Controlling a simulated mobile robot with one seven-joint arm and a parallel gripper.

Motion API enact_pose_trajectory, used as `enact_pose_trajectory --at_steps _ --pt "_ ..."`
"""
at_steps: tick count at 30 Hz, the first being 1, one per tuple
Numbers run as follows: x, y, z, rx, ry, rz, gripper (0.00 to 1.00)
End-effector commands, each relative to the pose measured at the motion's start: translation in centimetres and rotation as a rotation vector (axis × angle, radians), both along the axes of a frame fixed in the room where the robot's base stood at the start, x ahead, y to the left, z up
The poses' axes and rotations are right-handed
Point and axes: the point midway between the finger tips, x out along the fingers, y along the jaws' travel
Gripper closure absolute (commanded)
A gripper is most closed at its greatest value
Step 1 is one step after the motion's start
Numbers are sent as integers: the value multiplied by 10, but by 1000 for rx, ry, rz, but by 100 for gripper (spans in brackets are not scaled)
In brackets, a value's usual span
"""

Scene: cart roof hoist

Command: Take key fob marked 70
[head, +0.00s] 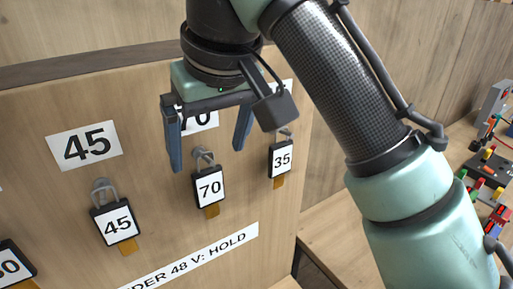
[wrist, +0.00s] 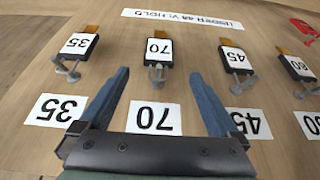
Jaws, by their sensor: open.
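The key fob marked 70 (head: 209,187) hangs from a grey hook on the wooden board, with a tan tab below it. In the wrist view the same fob 70 (wrist: 158,52) lies straight ahead, between the lines of the two fingers and beyond their tips. My gripper (head: 206,160) is open and empty, its blue fingers spread above and to either side of the fob's hook in the head view. It also shows in the wrist view (wrist: 157,76). The label 70 (wrist: 154,117) on the board sits between the fingers and is partly hidden in the head view.
Fob 45 (head: 115,223) and fob 35 (head: 282,158) hang on either side of fob 70. Fob 60 (wrist: 297,67) hangs farther along. A strip reading "UNDER 48 V: HOLD" (head: 190,263) is below. Coloured electrical parts (head: 490,175) stand at the far right.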

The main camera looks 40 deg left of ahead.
Motion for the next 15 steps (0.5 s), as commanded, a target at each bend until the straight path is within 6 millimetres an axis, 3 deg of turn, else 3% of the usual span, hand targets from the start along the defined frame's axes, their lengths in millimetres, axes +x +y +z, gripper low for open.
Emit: enact_pose_trajectory --at_steps 6,15 --pt "5 15 -37 2 4 3 3" --pt "11 27 -69 1 0 1 3"
